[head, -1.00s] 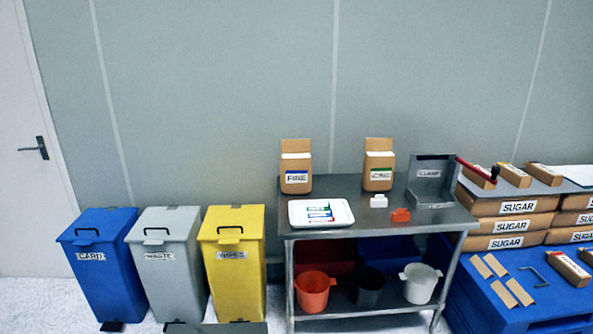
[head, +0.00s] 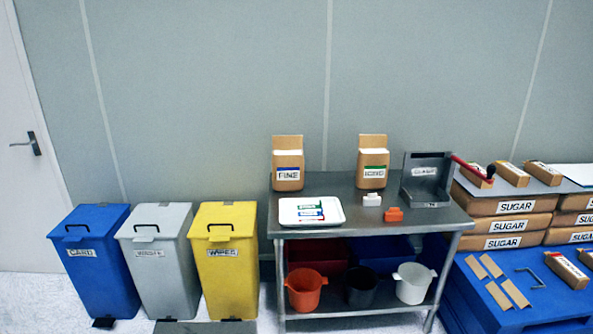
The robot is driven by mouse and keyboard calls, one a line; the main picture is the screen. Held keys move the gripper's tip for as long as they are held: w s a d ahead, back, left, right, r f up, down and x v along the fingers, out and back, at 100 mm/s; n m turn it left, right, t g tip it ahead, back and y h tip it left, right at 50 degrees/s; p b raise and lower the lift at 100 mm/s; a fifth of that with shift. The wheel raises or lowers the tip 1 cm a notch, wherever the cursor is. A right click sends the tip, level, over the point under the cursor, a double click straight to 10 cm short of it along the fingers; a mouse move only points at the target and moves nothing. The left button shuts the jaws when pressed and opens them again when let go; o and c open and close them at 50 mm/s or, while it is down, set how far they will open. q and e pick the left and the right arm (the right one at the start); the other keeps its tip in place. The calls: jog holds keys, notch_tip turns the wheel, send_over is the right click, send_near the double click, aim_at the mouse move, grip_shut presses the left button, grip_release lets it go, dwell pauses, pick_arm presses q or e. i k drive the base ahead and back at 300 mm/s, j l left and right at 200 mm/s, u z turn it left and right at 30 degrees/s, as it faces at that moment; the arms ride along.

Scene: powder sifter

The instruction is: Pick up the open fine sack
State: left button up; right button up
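The fine sack (head: 288,160) is a brown paper sack with a blue band and a label reading FINE. It stands upright at the back left of the steel table (head: 330,184). Its tall back flap is up and white shows at its mouth. A similar sack with a green band, the icing sack (head: 373,158), stands to its right, apart from it. Neither of my grippers is in the head view.
A white tray (head: 332,221) lies in front of the fine sack. Bins (head: 226,280) stand left; sugar sacks (head: 510,207) right. Tubs (head: 303,305) sit below.

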aim_at(288, 166)
jog(key=i+l, duration=0.3)
jog(key=l, duration=0.2)
jog(key=i+l+z, duration=0.1)
jog(key=i+l, duration=0.2)
jog(key=l, duration=0.25)
jog(key=i+l, duration=0.3)
jog(key=l, duration=0.15)
jog(key=i+z, duration=0.2)
jog(key=i, duration=0.95)
jog(key=i+j, duration=0.45)
